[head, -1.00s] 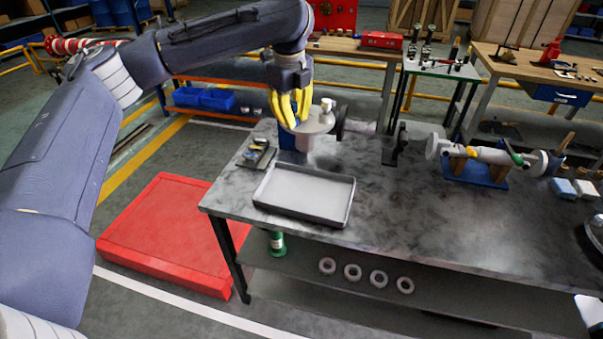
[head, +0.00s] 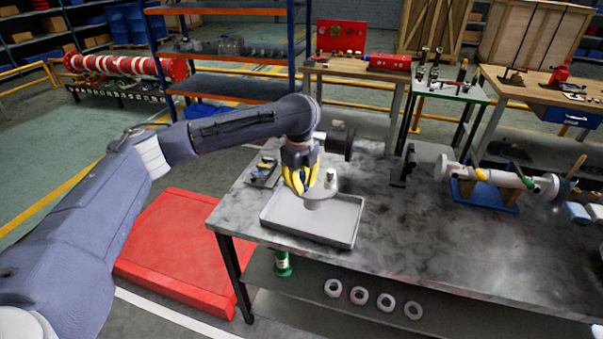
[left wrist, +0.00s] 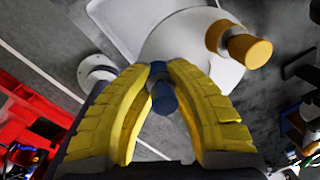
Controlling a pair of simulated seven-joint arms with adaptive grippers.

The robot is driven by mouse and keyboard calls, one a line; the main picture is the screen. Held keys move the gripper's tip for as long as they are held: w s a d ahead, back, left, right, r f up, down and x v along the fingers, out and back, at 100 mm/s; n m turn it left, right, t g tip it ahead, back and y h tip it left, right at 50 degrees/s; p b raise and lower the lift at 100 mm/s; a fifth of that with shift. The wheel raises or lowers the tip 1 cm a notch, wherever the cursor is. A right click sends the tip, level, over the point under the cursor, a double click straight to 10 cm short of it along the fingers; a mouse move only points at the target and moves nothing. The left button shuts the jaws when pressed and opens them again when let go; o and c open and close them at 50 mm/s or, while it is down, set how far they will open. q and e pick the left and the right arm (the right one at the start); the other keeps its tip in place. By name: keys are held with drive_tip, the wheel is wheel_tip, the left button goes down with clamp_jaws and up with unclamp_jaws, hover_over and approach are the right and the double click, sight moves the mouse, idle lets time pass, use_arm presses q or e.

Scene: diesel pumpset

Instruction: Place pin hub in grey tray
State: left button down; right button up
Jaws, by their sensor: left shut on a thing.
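The pin hub (head: 323,190) is a pale grey disc with a stub below it and pins on its face. My left gripper (head: 300,187), with yellow fingers, is shut on one of its pins, which shows dark blue between the fingers in the left wrist view (left wrist: 162,97). That view also shows the pale disc (left wrist: 185,45) and a copper-coloured pin (left wrist: 245,48). The hub is over the grey tray (head: 300,236) at the front left of the bench. I cannot tell whether its stub touches the tray floor. My right gripper is out of view.
Small tools on a dark pad (head: 263,172) lie left of the tray. A dark shaft assembly (head: 345,144) stands behind it. A pump assembly on a blue stand (head: 485,192) is at the right. The bench middle (head: 405,235) is clear. A red platform (head: 175,255) is on the floor at left.

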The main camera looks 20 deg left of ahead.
use_arm(q)
drive_tip(key=shift+f, duration=2.15)
drive_tip(key=c, duration=1.4)
unclamp_jaws()
drive_tip(key=shift+f, duration=0.2)
drive_tip(key=shift+o, duration=0.2)
drive_tip(key=shift+r, duration=0.15)
drive_tip(key=r, duration=0.4)
drive_tip(key=s+r, duration=0.1)
drive_tip(key=r, duration=0.6)
drive_tip(key=shift+s+d+r, duration=0.1)
drive_tip(key=shift+s+r, duration=0.2)
drive_tip(key=shift+r, duration=0.1)
